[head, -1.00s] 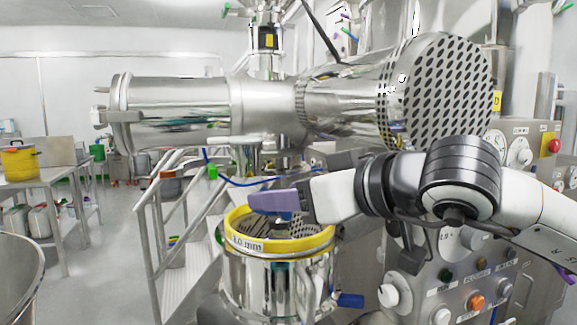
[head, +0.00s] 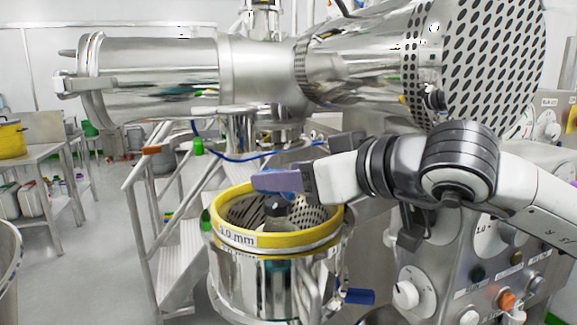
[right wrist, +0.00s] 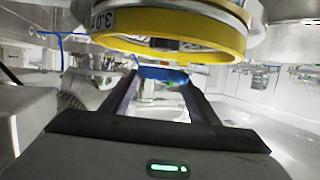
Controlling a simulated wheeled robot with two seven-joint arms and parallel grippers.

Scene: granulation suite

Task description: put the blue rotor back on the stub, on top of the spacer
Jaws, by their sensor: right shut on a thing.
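My right gripper (head: 262,183) reaches in from the right, above the yellow-rimmed screen housing (head: 283,240). It is shut, and its two fingers frame a blue piece (right wrist: 163,75) in the right wrist view, which I take to be the blue rotor. In the head view the rotor is mostly hidden by the fingers. Under the fingers, inside the perforated screen, a dark rounded knob (head: 275,207) shows; I cannot tell whether it is the stub. I cannot make out the spacer. The yellow rim also shows in the right wrist view (right wrist: 160,48). My left gripper is not in view.
A large steel cylinder (head: 160,75) with a perforated end disc (head: 493,70) hangs over the housing. A control panel (head: 470,275) with knobs stands at right, close to my arm. Steps (head: 182,250) are at left. A blue handle (head: 359,296) sticks out beside the housing.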

